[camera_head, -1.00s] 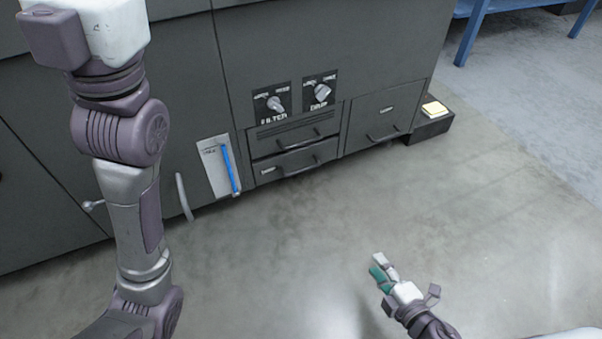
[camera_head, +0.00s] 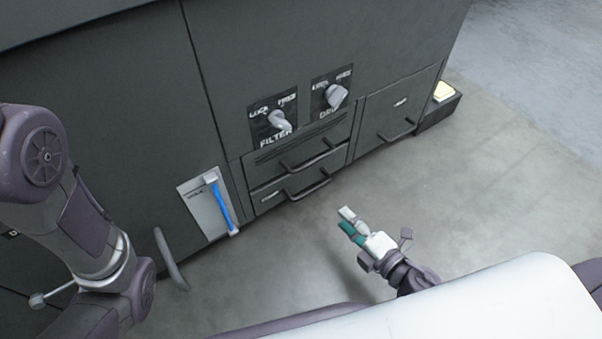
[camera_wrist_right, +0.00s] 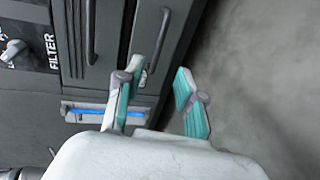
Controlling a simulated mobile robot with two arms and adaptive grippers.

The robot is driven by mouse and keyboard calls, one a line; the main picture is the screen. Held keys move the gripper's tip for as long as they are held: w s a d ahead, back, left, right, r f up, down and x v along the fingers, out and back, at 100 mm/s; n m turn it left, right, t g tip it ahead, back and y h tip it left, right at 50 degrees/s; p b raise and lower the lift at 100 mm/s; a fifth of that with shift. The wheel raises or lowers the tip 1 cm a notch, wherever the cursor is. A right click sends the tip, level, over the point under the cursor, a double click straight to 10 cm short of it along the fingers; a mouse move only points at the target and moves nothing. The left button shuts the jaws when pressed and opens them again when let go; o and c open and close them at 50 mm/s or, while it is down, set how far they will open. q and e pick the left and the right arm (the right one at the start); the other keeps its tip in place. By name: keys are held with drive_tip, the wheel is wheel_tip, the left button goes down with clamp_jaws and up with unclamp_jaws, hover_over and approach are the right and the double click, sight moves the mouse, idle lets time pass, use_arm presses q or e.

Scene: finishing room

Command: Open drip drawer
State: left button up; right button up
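Two stacked drawers sit low in the dark grey cabinet: the upper drawer (camera_head: 268,174) and the lower drawer (camera_head: 265,199), both looking shut. The lower drawer's bar handle (camera_head: 309,192) also shows in the right wrist view (camera_wrist_right: 149,38). Above them are a FILTER knob (camera_head: 280,121) and a second knob (camera_head: 336,96), apparently labelled DRIP. I cannot tell which drawer is the drip drawer. My right gripper (camera_head: 346,220) is open and empty, in front of and apart from the lower drawer. In the right wrist view its fingers (camera_wrist_right: 160,69) stand apart. My left gripper is out of view.
Another drawer front (camera_head: 392,112) with a handle is to the right. A white panel with a blue strip (camera_head: 222,205) is left of the drawers. A low dark box with a yellowish top (camera_head: 443,92) stands at the cabinet's right end. The floor (camera_head: 520,170) is clear.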

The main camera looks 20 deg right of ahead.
sight(314, 187)
drive_tip(key=x, duration=1.3)
drive_tip(key=shift+w+a+f+p, duration=0.1)
drive_tip(key=shift+w+p, duration=0.2)
drive_tip(key=shift+w, duration=0.1)
drive_tip(key=shift+c, duration=0.2)
clamp_jaws()
